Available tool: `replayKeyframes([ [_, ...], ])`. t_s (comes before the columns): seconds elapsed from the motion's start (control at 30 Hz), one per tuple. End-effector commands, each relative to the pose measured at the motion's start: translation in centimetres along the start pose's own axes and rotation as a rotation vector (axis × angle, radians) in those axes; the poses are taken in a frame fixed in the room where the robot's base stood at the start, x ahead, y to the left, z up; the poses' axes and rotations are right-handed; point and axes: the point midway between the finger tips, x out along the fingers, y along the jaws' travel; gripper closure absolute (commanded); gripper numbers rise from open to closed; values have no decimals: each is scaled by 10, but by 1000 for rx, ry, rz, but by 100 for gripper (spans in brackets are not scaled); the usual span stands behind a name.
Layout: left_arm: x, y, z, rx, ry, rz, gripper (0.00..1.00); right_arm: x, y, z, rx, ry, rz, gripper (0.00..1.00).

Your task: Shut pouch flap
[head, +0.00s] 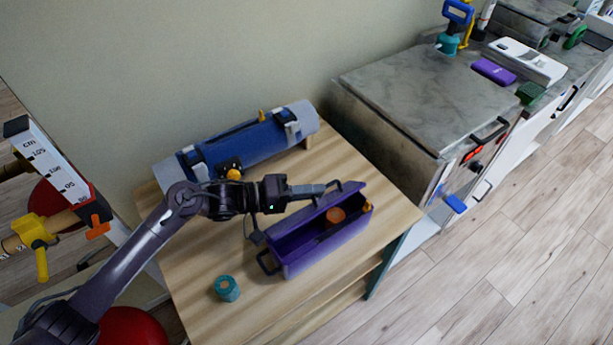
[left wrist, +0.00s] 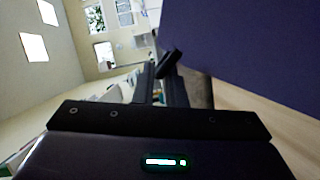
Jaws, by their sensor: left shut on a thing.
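A long purple pouch (head: 318,246) lies on the wooden table, open at the top. Inside it is an orange round thing (head: 336,215). My left gripper (head: 322,189) is over the pouch's far edge, its fingers next to a black handle-like piece (head: 350,186). In the left wrist view, the fingers (left wrist: 162,88) are shut on a black piece (left wrist: 171,63) beside a broad purple panel (left wrist: 250,45). I cannot tell for sure whether this panel is the flap or the pouch's wall. My right gripper is not in view.
A blue roll with straps (head: 245,145) lies along the table's back. A teal round container (head: 227,288) stands near the front left. A grey-topped cabinet (head: 430,85) is at the right. Bare wooden tabletop (head: 390,215) shows right of the pouch.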

Motion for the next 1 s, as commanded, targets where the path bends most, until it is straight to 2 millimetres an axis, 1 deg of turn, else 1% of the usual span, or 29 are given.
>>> replayKeyframes([
  [0.03,0,6,2,38,-1,-18,100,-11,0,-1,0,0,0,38],
  [0.1,2,6,6,99,-1,-44,100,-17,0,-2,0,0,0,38],
  [0.4,8,4,21,353,2,-152,100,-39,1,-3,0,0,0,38],
  [0.73,14,-1,32,559,6,-238,100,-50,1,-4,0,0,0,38],
  [1.0,15,-4,37,639,7,-274,100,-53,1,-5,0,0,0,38],
])
